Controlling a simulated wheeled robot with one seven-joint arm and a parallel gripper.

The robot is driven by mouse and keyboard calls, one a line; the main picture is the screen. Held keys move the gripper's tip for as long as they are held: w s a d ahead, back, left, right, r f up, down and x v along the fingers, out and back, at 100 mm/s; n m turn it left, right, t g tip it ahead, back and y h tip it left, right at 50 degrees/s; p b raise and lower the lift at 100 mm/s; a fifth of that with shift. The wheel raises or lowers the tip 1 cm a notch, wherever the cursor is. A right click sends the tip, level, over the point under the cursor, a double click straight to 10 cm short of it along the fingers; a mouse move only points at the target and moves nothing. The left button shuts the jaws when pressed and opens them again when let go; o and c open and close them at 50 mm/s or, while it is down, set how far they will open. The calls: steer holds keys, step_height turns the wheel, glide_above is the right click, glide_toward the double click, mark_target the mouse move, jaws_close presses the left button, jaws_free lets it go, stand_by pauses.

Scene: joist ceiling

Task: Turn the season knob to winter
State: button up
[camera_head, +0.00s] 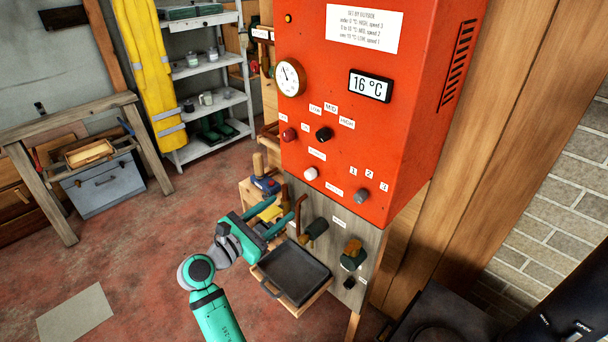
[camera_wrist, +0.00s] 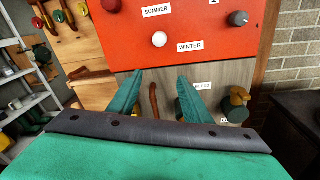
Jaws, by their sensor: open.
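The season knob (camera_head: 311,173) is a small round white knob low on the front of the red heater cabinet (camera_head: 330,110). In the wrist view the white knob (camera_wrist: 159,39) sits below the SUMMER label (camera_wrist: 157,9) and left of the WINTER label (camera_wrist: 190,46). No pointer shows on it, so I cannot tell its setting. My gripper (camera_head: 288,210) is open and empty, below and left of the knob in the head view. In the wrist view its two teal fingers (camera_wrist: 160,76) point up toward the panel, apart from the knob.
Other knobs are nearby: a grey one (camera_head: 361,196) by the numbers, a black one (camera_head: 323,134) and a red one (camera_head: 289,135). A dark tray (camera_head: 293,272) lies beneath. Open floor is at left.

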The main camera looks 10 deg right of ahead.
steer(key=g+h, duration=0.1)
glide_toward(307, 176)
steer(key=a, duration=0.2)
steer(key=x, duration=0.7)
steer(key=s+x, duration=0.1)
steer(key=x, duration=0.2)
steer(key=shift+w+d, duration=0.15)
steer(key=shift+d, duration=0.5)
steer(key=c, duration=1.1)
